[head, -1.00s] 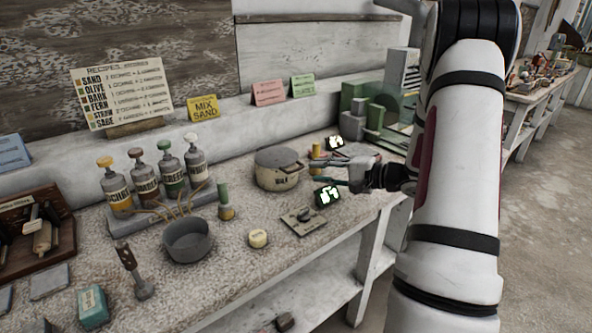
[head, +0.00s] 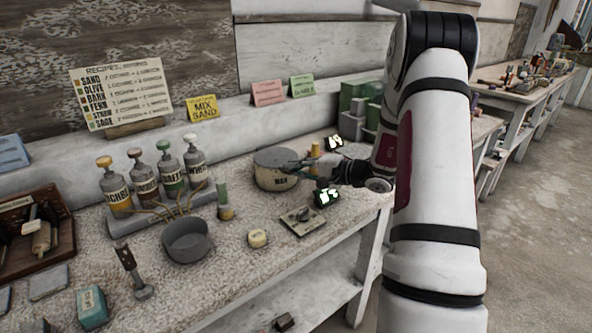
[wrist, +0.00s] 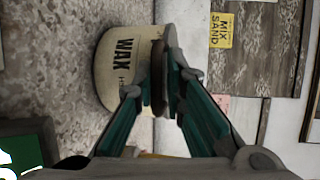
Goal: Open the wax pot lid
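The cream wax pot (head: 275,180) stands on the workbench in the head view, its grey lid (head: 272,156) on top. My gripper (head: 299,166) is at the pot's right side, near the lid's edge. In the wrist view the pot (wrist: 112,70) appears turned sideways with its WAX label showing. My gripper's teal fingers (wrist: 160,90) are spread apart there. A brown handle (wrist: 157,76) by the lid lies between them. Whether either finger touches it is unclear. The lid's far side is hidden.
A digital display (head: 327,197) stands close below my gripper, and another (head: 334,143) is behind it. A yellow cylinder (head: 315,150) is just beyond the gripper. A grey pan (head: 187,241), a small round tub (head: 257,238) and a flat plate device (head: 303,222) lie in front.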

